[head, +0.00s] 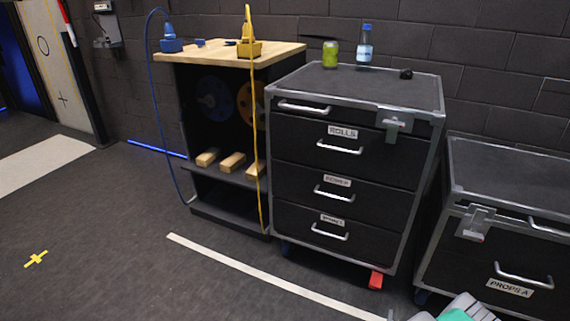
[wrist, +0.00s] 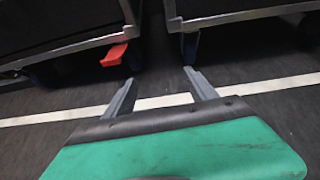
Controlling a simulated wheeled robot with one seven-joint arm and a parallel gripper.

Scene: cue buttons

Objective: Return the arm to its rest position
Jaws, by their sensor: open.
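My gripper (wrist: 158,84) shows in the wrist view with its two grey fingers spread apart. Nothing is between them, and the floor with a white line shows beyond. In the head view, part of my arm's end, grey and green, shows at the bottom right edge; its fingertips cannot be made out clearly there. The gripper is low in front of the gap between two black wheeled cases. No cue button can be made out in either view.
A drawer case labelled ROLLS (head: 342,160) stands mid-right, with a green can (head: 330,54) and a bottle (head: 365,45) on top. A PROPS A case (head: 507,240) stands right. A wood-topped bench (head: 290,52) stands left. The floor (head: 130,240) at left is open.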

